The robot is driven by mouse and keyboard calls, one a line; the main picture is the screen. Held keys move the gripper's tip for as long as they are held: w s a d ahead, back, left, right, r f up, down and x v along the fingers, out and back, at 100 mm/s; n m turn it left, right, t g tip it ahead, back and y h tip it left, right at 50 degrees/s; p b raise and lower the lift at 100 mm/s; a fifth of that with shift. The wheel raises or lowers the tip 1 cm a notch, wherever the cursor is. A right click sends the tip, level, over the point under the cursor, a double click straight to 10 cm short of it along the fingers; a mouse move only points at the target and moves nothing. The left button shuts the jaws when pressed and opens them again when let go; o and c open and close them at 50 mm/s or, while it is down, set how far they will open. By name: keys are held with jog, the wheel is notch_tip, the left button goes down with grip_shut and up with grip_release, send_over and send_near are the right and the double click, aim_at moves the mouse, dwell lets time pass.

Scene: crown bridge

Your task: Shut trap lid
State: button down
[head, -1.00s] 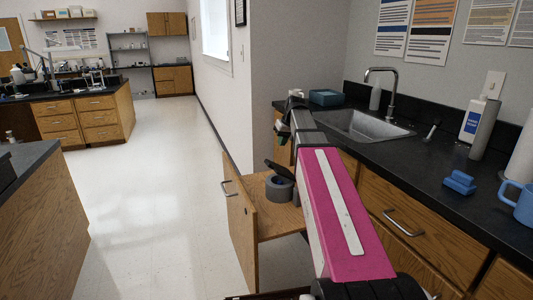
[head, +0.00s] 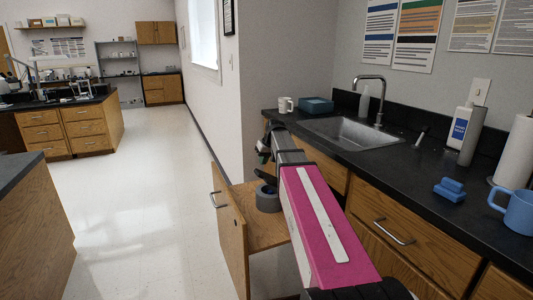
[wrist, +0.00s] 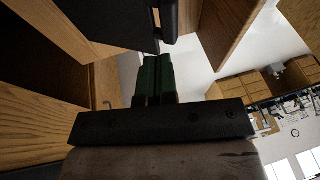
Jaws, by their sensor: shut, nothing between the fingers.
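The trap (head: 267,199) is a grey round pot on a wooden shelf at the open cabinet door, partly hidden by my arm in the head view. Its dark lid (head: 265,175) stands tilted open above it. My gripper (head: 263,150), with green fingers, is above the lid and close to it; I cannot tell whether they touch. In the wrist view my green fingers (wrist: 155,72) are shut together and empty. A dark slab (wrist: 105,20) is close beside their tips there; I cannot tell if it is the lid.
The open cabinet door (head: 230,230) stands left of the trap, with a metal handle. The black counter (head: 400,160) on the right holds a sink (head: 350,135), a white mug (head: 286,105), a blue mug (head: 516,212) and a blue block (head: 449,189). The floor (head: 150,190) at left is clear.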

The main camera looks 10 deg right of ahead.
aim_at(256, 171)
jog(key=shift+s+a+f, duration=0.15)
jog(key=shift+a+f, duration=0.3)
jog(key=shift+f, duration=0.25)
jog(key=shift+s+a+f, duration=0.1)
jog(key=shift+a+f, duration=0.35)
jog(key=shift+f, duration=0.2)
jog(key=shift+s+a+f+h, duration=0.15)
jog(key=shift+a+f+h, duration=0.25)
jog(key=shift+a+f, duration=0.15)
jog(key=a+f+t+h, duration=0.1)
jog(key=a+f+h, duration=0.3)
jog(key=f, duration=0.4)
jog(key=shift+s+f+n, duration=0.25)
jog(key=shift+s+n, duration=0.15)
jog(key=shift+a+r, duration=0.1)
